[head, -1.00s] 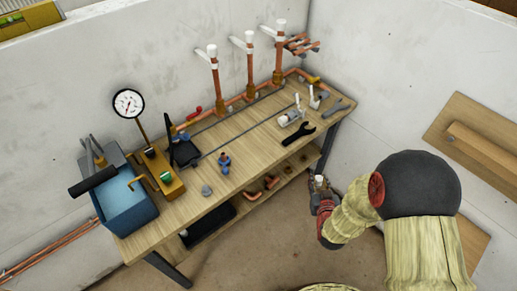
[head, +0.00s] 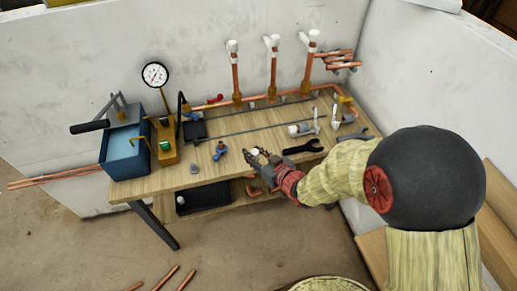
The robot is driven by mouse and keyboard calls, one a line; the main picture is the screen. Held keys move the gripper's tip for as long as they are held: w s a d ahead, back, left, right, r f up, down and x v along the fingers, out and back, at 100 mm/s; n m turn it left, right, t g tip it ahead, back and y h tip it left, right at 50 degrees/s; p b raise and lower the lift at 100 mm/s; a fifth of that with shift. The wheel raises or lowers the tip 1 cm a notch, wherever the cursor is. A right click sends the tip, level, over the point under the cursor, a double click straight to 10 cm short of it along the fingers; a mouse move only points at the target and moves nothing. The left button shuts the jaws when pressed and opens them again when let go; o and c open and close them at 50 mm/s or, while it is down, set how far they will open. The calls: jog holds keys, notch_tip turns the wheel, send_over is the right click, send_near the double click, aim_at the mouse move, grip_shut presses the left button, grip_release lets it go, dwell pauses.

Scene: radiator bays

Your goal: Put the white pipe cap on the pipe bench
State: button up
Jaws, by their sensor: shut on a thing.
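The pipe bench (head: 165,188) is a wooden workbench along the wall, with copper pipes and tools on its top. My gripper (head: 257,156) reaches in from the right over the bench's front edge. It is shut on the small white pipe cap (head: 254,152), which shows pale between the fingers. The fingers hide part of the cap. I cannot tell how high the cap is above the bench top.
A blue valve piece (head: 220,151) and a grey fitting (head: 194,168) stand left of my gripper. A black wrench (head: 303,147) and white fittings (head: 300,129) lie to the right. A blue tank (head: 126,155) and a gauge (head: 155,75) occupy the left end.

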jog(key=shift+s+a+r+n+y, duration=0.15)
jog(key=shift+a+r+n+y, duration=0.15)
jog(key=shift+a+r, duration=0.35)
jog(key=shift+a+f+g, duration=0.1)
jog(key=shift+a+g, duration=0.15)
jog(key=shift+g, duration=0.15)
jog(key=w+d+f+b, duration=0.1)
jog(key=w+f, duration=0.2)
jog(key=w, duration=0.1)
jog(key=w+d+f+b, duration=0.1)
jog(key=w+f, duration=0.2)
jog(key=w, duration=0.1)
jog(key=w+d+f+b, duration=0.1)
jog(key=w+f+b, duration=0.1)
jog(key=w, duration=0.2)
jog(key=shift+w+f, duration=0.3)
jog(key=shift+f, duration=0.1)
jog(key=shift+w+d+f+b, duration=0.15)
jog(key=shift+f+b, duration=0.35)
jog(key=shift+f, duration=0.5)
jog(key=shift+w+a+f+b, duration=0.1)
jog(key=shift+w+f+b, duration=0.3)
jog(key=shift+f, duration=0.6)
jog(key=shift+s, duration=0.15)
